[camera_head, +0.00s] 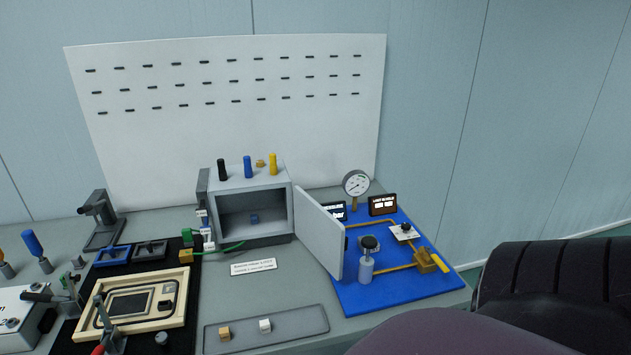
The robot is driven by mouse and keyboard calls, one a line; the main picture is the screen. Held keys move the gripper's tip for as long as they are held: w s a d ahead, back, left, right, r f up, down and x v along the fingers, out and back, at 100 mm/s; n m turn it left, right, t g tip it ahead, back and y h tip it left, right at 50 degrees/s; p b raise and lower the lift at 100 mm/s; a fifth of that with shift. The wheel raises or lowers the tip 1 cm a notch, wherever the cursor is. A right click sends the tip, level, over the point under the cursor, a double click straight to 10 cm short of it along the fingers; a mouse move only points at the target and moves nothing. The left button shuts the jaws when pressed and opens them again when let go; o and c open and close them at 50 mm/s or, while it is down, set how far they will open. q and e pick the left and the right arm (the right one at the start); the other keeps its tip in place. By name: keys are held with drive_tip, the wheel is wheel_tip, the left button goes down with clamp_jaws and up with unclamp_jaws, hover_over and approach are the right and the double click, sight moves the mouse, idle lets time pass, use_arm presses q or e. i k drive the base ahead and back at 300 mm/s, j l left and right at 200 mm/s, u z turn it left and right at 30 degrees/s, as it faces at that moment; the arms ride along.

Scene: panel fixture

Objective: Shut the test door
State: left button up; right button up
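The test door (320,233) is a light grey panel on the right edge of a grey box (242,184). It stands wide open, swung out toward the front right. The box's dark interior shows, with a small blue block (254,219) inside. Neither of my grippers is in view, and nothing touches the door.
A blue board (390,290) with a gauge (355,184), brass pipes and a yellow-handled valve (431,261) lies right of the door. A grey tray (290,331) with two small blocks is in front. A wooden frame (183,309) lies left. A green cable (225,249) runs by the box.

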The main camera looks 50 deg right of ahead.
sight(323, 235)
drive_tip(key=k+l+z, duration=0.1)
drive_tip(key=k+l, duration=0.6)
drive_tip(key=l, duration=0.2)
drive_tip(key=k+l+z, duration=0.1)
drive_tip(key=l, duration=0.25)
drive_tip(key=k+l+z, duration=0.1)
drive_tip(key=l, duration=0.8)
